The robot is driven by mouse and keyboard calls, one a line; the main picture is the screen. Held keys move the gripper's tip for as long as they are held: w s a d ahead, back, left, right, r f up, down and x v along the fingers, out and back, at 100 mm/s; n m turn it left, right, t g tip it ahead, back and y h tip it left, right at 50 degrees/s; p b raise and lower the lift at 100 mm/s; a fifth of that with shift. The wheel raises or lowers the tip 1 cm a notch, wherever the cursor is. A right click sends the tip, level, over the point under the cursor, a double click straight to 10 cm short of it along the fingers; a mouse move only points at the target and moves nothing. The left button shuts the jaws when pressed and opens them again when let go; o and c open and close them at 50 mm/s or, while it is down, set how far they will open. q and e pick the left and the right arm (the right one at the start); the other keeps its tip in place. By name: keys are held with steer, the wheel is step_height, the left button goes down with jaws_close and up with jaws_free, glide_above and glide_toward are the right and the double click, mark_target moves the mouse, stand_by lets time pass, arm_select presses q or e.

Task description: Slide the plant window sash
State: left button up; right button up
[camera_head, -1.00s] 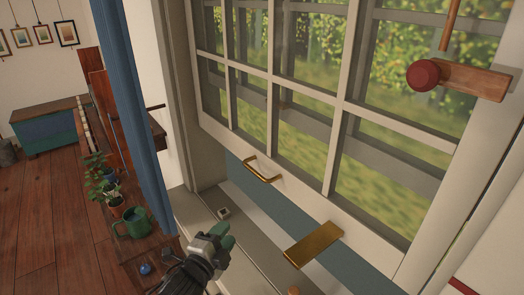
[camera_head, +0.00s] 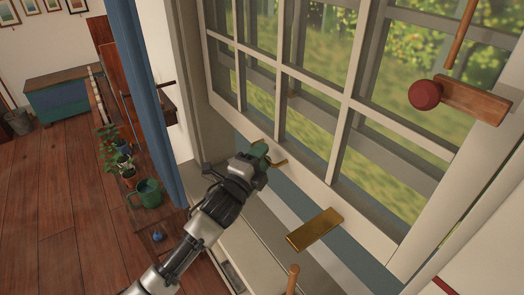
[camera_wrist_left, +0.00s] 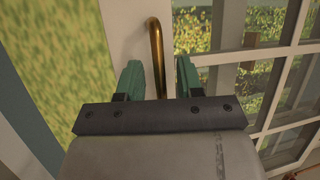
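The window sash (camera_head: 338,200) is a white frame with several panes and a pale bottom rail, and greenery shows through it. A curved brass handle (camera_head: 281,161) is fixed to the bottom rail. My left gripper (camera_head: 262,154) is at this handle and hides part of it. In the left wrist view, the handle (camera_wrist_left: 156,45) stands between two green fingers, which are apart with a gap on each side of it. My left gripper (camera_wrist_left: 158,76) is open around the handle. My right gripper is not in view.
A flat brass plate (camera_head: 315,229) sticks out below the sash. A red knob (camera_head: 423,95) on a wooden bar is at the upper right. A blue curtain (camera_head: 148,100) hangs at the left. A green watering can (camera_head: 148,193) and potted plants (camera_head: 117,160) stand beyond it.

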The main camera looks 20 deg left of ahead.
arm_select(q)
steer(key=shift+w, duration=0.2)
jaws_close()
steer(key=shift+f, duration=0.1)
step_height(320, 180, down, 11)
steer(key=b, duration=0.9)
jaws_free()
steer(key=shift+s+f, duration=0.15)
